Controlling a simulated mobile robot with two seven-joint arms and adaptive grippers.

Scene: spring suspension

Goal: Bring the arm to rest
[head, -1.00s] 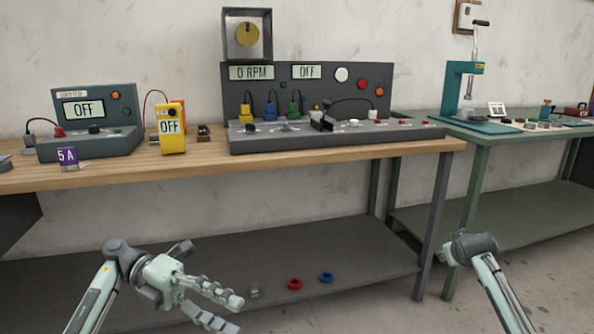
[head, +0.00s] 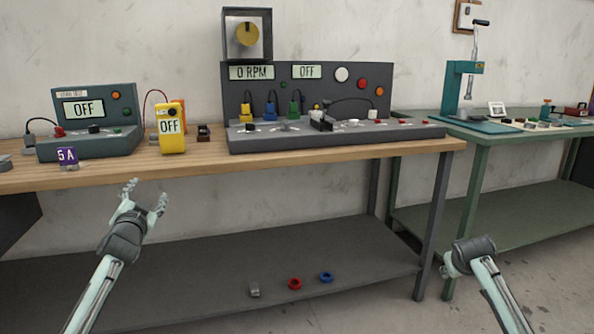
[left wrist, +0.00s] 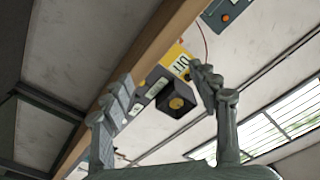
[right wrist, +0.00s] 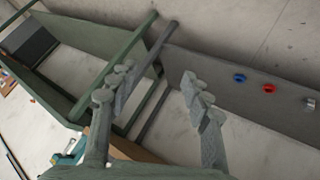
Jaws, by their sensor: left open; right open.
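My left gripper (head: 146,192) is open and empty in the head view, in front of the wooden bench's front edge and a little below its top. Its two fingers also show apart in the left wrist view (left wrist: 165,95), with nothing between them in grasp. My right arm (head: 478,262) shows at the lower right of the head view; its gripper is mostly hidden there behind the wrist. In the right wrist view the right gripper (right wrist: 158,90) is open and empty.
The wooden bench (head: 330,153) carries a grey tester (head: 85,120), a yellow meter (head: 171,130), a purple 5 A block (head: 67,157) and a control panel (head: 330,135). Its lower shelf (head: 215,275) holds a red ring (head: 295,284) and a blue ring (head: 326,277). A green table (head: 520,135) stands right.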

